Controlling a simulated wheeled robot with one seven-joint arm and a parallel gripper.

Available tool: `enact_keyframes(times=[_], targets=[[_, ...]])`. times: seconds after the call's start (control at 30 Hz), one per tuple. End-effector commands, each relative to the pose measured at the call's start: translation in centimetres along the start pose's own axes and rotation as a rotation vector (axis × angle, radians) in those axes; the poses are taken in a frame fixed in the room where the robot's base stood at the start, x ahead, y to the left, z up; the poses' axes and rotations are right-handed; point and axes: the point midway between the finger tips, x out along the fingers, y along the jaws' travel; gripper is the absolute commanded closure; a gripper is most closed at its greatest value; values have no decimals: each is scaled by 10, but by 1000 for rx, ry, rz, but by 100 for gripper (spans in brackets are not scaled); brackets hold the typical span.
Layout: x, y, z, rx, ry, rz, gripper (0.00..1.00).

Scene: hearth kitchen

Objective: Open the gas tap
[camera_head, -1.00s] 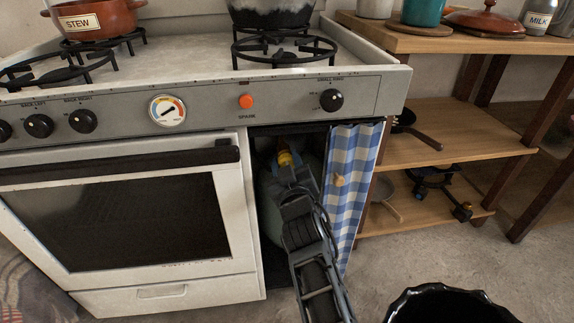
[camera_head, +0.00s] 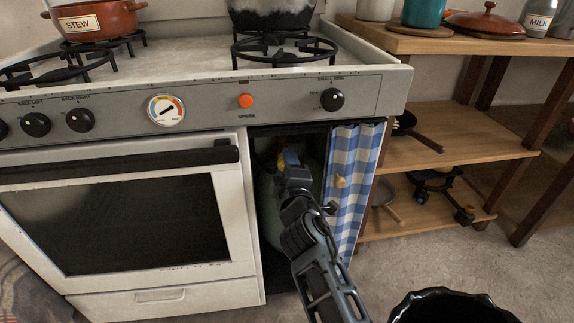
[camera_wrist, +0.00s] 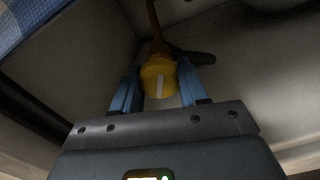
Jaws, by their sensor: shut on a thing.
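The gas tap (camera_wrist: 159,79) is a round yellow knob with a white mark, seen in the wrist view between my two blue-grey fingers. My gripper (camera_wrist: 161,88) is shut on it. In the head view my gripper (camera_head: 287,161) reaches into the open compartment right of the oven, and only a bit of yellow shows past it. A green gas bottle (camera_head: 268,205) stands in the compartment, mostly hidden behind my arm. In the wrist view an orange-brown hose (camera_wrist: 153,22) and a dark lever-like piece (camera_wrist: 195,57) lie beyond the knob.
A blue checked curtain (camera_head: 352,190) with a wooden knob (camera_head: 340,182) borders the compartment on the right. The oven door (camera_head: 125,220) is at its left. Wooden shelves (camera_head: 455,145) stand further right, and a black bin (camera_head: 455,308) is at the front right.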

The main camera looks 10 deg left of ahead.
Motion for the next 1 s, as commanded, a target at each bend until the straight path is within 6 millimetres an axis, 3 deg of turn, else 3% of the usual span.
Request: enact_keyframes(times=[0.5, 1.0], targets=[[0, -1, -3, -405, 6, 1, 87], [0, -2, -4, -525, 8, 0, 87]])
